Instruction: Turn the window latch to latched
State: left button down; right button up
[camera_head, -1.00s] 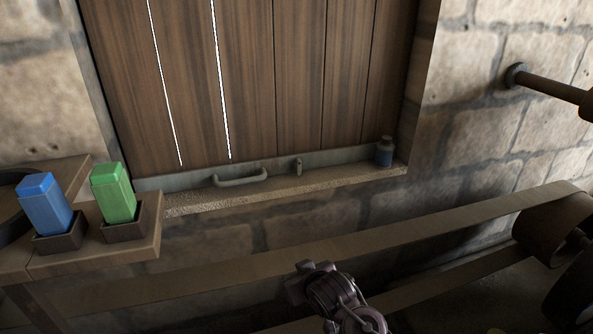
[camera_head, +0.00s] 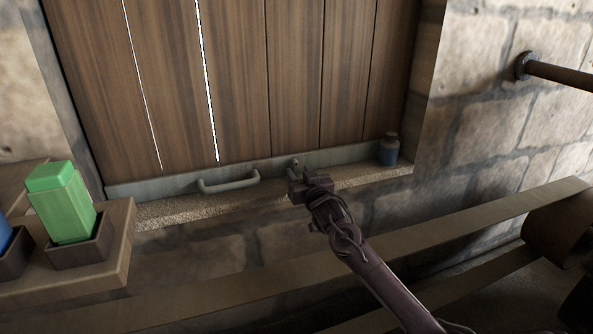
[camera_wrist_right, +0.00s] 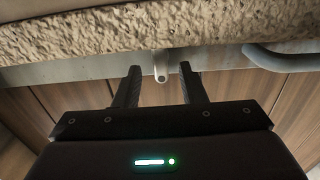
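The window latch (camera_head: 294,163) is a small grey piece on the metal strip at the bottom of the wooden shutter (camera_head: 240,80). In the head view my right gripper (camera_head: 307,180) is just in front of it and partly covers it. In the right wrist view the latch (camera_wrist_right: 161,72) shows as a short pale tab. It lies between the two spread fingers of my right gripper (camera_wrist_right: 160,70), near their tips, with a gap on each side. The right gripper is open and holds nothing. My left gripper is not in view.
A grey handle (camera_head: 229,183) is left of the latch, and a blue jar (camera_head: 388,150) stands right on the stone sill (camera_head: 180,212). A green block (camera_head: 62,203) sits in a holder at left.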

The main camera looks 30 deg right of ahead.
aim_at(295, 167)
jog(key=shift+x, duration=1.25)
jog(key=shift+c, duration=0.5)
grip_shut()
